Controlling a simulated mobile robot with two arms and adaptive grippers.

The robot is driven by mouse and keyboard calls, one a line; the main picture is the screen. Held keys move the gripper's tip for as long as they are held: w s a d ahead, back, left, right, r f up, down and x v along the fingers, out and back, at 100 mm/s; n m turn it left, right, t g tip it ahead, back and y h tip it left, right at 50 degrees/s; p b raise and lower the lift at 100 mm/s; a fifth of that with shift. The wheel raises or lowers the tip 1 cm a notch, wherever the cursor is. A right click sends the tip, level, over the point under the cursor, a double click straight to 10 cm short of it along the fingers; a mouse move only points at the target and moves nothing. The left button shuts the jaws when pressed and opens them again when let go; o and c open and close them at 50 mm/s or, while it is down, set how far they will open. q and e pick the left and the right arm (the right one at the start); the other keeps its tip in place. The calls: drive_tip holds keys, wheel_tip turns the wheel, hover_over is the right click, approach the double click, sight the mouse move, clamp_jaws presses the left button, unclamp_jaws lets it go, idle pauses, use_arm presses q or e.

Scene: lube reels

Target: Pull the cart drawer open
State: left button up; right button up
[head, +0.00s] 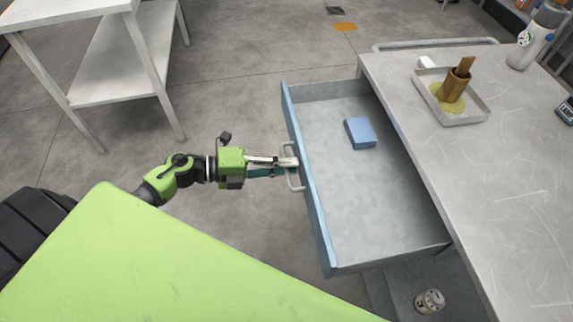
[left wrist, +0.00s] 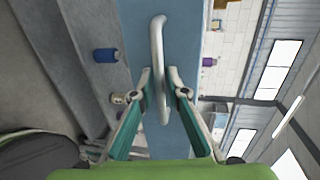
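The cart drawer (head: 319,215) has a blue front and stands well out from the grey cart (head: 470,190), its inside in full view. My left gripper (head: 292,162) is at the drawer's pale bar handle (head: 288,149). In the left wrist view, the handle (left wrist: 157,40) runs upright in front of the blue drawer front (left wrist: 187,30). The fingers of my left gripper (left wrist: 159,72) lie close on both sides of the bar and look shut on it. My right gripper is in neither view.
A blue box (head: 360,132) lies in the drawer. On the cart top are a tray (head: 479,114) with a brown cup (head: 455,84), and a bottle (head: 534,38). A can (head: 429,301) sits below the drawer. A white table (head: 115,75) stands at upper left, with open floor between.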

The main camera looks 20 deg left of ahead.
use_arm(q)
drive_tip(key=v, duration=1.2)
drive_tip(key=a+f+n+t+y, duration=0.1)
drive_tip(key=a+f+n+y, duration=0.2)
drive_tip(key=f+n, duration=0.3)
drive_tip(key=w+a+f+n+t+y, duration=0.1)
drive_tip(key=a+f+n+t+y, duration=0.2)
drive_tip(key=f, duration=0.4)
drive_tip(key=a+f+n+y, duration=0.3)
drive_tip(key=a+f+n, duration=0.15)
drive_tip(key=f, duration=0.25)
drive_tip(key=s+d+f+n+g+y, duration=0.1)
drive_tip(key=s+f+n+g+y, duration=0.1)
drive_tip(key=s+f+n, duration=0.45)
drive_tip(key=s+d+f+n+g+y, duration=0.1)
drive_tip(key=s+f+g+y, duration=0.15)
drive_tip(key=f, duration=0.75)
drive_tip(key=s+d+f+n+g, duration=0.2)
drive_tip(key=s+d+f+g, duration=0.2)
drive_tip(key=s+d+f, duration=0.3)
drive_tip(key=s+d+f+n+g, duration=0.3)
drive_tip(key=s+d+f, duration=0.4)
drive_tip(key=s, duration=0.9)
drive_tip(key=shift+s+d+f+g+h, duration=0.3)
drive_tip(key=shift+d+f+g+h, duration=0.05)
drive_tip(key=shift+d+f+h, duration=0.1)
